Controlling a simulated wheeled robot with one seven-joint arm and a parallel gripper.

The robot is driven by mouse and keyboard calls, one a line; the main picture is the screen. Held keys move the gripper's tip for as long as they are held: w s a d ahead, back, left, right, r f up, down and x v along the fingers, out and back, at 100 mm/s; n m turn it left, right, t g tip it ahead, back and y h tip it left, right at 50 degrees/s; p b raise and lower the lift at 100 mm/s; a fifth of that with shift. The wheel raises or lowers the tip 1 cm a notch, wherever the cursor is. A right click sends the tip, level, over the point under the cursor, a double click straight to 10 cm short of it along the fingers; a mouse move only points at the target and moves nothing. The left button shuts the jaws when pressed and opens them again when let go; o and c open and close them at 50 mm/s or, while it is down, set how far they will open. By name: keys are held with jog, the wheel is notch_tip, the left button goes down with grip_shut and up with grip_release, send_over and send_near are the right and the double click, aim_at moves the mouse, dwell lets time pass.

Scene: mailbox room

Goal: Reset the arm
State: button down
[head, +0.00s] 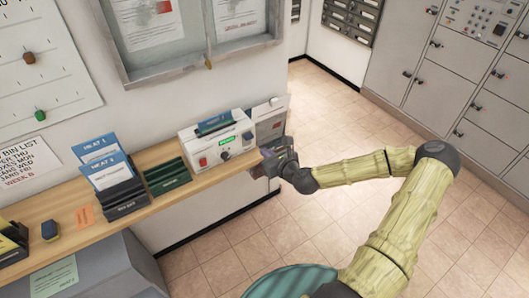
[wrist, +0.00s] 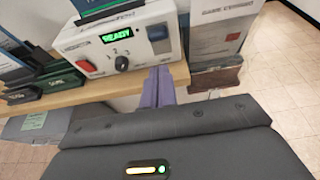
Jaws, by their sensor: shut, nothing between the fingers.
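My arm (head: 398,218) reaches from the lower right of the head view toward the right end of the wooden shelf. My gripper (head: 268,160) is beside the front right corner of a white machine (head: 187,152). In the wrist view my gripper (wrist: 158,85) shows its two purple-grey fingers together with nothing between them, just below the machine's right side. The machine has a lit green display reading READY (wrist: 117,35), a red switch (wrist: 87,68) and a dark knob (wrist: 121,63). I cannot tell whether the fingers touch the shelf edge.
The wooden shelf (head: 62,200) holds dark card holders (head: 122,196), a green tray (head: 166,177) and a dark blue object (head: 50,230). A grey box (head: 271,125) is right of the machine. Grey lockers (head: 440,75) stand at the right. Tiled floor (head: 330,115) between is open.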

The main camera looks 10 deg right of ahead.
jog(key=shift+w+d, duration=0.1)
jog(key=s+a+f+n+g, duration=0.25)
jog(key=s+n+g, duration=0.2)
jog(key=n, duration=0.45)
jog(key=s+a+f+n+g, duration=0.1)
jog(key=s+a+n+g, duration=0.25)
jog(key=s+n, duration=0.35)
jog(key=s+d+r+n+g+h, duration=0.1)
jog(key=s+d+r+n+h, duration=0.1)
jog(key=s+r+n, duration=0.4)
jog(key=s+d+r+n+g+h, duration=0.1)
jog(key=s+d+r+n+h, duration=0.1)
jog(key=s+r+n, duration=0.4)
notch_tip(320, 180, up, 3)
jog(key=d+n, duration=0.1)
jog(key=n, duration=0.3)
jog(key=shift+g+h, duration=0.3)
jog(key=shift+h, duration=0.1)
